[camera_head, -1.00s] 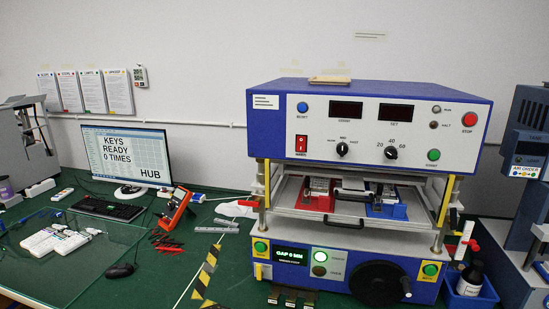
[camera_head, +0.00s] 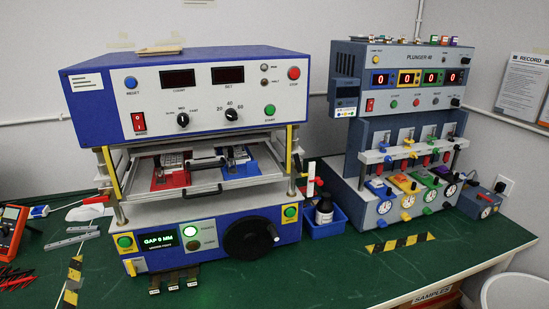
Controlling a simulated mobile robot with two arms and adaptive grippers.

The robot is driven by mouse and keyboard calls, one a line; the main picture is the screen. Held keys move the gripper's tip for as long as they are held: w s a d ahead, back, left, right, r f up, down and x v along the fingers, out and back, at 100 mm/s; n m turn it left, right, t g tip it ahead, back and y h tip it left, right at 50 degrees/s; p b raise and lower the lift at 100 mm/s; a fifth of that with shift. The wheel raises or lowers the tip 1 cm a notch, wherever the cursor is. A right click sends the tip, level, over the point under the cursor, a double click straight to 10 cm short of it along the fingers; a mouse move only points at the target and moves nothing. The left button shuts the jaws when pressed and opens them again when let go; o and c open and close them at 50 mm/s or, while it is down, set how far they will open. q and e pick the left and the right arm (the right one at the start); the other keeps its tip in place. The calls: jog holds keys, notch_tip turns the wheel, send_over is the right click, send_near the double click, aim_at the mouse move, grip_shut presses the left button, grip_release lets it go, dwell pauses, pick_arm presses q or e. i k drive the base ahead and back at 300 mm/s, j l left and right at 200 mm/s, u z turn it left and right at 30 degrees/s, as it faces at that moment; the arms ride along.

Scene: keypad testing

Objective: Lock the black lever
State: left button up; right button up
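The blue and white test machine (camera_head: 200,95) stands at left centre on the green table. Its sliding tray (camera_head: 205,187) carries a red fixture (camera_head: 171,181) and a blue fixture (camera_head: 243,165), each with a keypad and dark clamp parts. A small black lever-like part (camera_head: 297,163) is beside the machine's right post; a black handwheel (camera_head: 250,238) is on the lower front. I cannot tell which dark part is the black lever, or whether any is locked. Neither of my grippers is in view.
A plunger machine (camera_head: 400,120) with several coloured stations stands to the right. A blue bin (camera_head: 324,226) with a dark bottle stands between the machines. A red meter (camera_head: 11,230) is at the left edge.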

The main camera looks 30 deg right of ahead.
aim_at(297, 166)
jog(key=i+j+z, duration=0.2)
jog(key=i, duration=0.25)
jog(key=i+j+z, duration=0.2)
jog(key=i, duration=0.25)
